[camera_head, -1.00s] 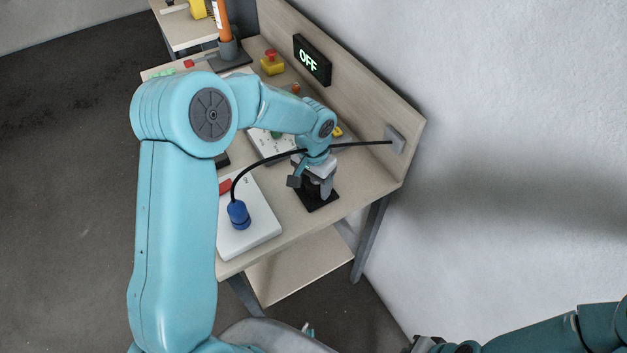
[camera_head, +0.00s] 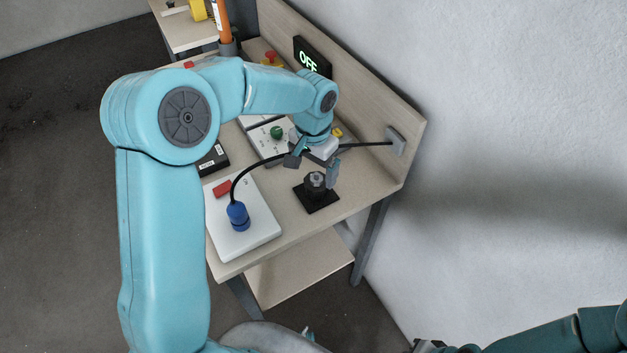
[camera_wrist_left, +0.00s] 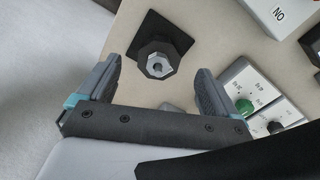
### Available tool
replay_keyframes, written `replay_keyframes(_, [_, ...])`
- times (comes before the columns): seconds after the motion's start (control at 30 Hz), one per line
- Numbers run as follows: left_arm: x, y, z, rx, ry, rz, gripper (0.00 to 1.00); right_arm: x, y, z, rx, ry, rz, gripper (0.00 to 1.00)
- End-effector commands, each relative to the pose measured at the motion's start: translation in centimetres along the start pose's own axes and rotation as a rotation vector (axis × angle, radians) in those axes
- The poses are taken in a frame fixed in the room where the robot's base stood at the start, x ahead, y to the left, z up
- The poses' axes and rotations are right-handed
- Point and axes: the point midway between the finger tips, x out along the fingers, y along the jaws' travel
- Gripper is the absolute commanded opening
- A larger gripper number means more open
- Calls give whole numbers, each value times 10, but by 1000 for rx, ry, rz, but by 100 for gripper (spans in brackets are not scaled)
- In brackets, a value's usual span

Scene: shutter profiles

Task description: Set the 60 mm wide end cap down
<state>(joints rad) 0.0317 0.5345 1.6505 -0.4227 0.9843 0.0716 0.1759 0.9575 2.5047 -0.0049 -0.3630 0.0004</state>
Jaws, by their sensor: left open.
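A dark, many-sided piece with a grey top, which I take to be the end cap (camera_head: 315,182), stands upright on a square black plate (camera_head: 319,203) on the bench. It also shows in the left wrist view (camera_wrist_left: 158,63), with a hole in its grey top. My left gripper (camera_head: 312,166) is open and empty just above and behind it, apart from it. In the left wrist view my left gripper (camera_wrist_left: 159,72) has its two fingers spread wide, with the piece beyond and between them. My right arm shows at the lower right, but its fingers do not.
A white board (camera_head: 247,238) with a blue plug (camera_head: 238,215) lies left of the plate. A black cable (camera_head: 364,145) runs behind the gripper to a grey wall box (camera_head: 395,140). A panel with a green knob (camera_head: 277,132) and an OFF sign (camera_head: 312,58) are further back.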

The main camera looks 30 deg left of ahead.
Motion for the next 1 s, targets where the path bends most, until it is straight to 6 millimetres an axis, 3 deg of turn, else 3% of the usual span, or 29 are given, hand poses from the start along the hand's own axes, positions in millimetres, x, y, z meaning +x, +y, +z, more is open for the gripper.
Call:
replay_keyframes(0.1, [-26, 0, -1, 1, 4, -1, 93, 3, 1, 0, 0, 0, 0, 0])
replay_keyframes(0.3, [-52, 0, -1, 1, 1, 0, 93, 3, 1, 0, 0, 0, 0, 0])
replay_keyframes(1.0, [-57, 0, 0, 1, -1, 0, 93, 3, 1, 0, 0, 0, 0, 0])
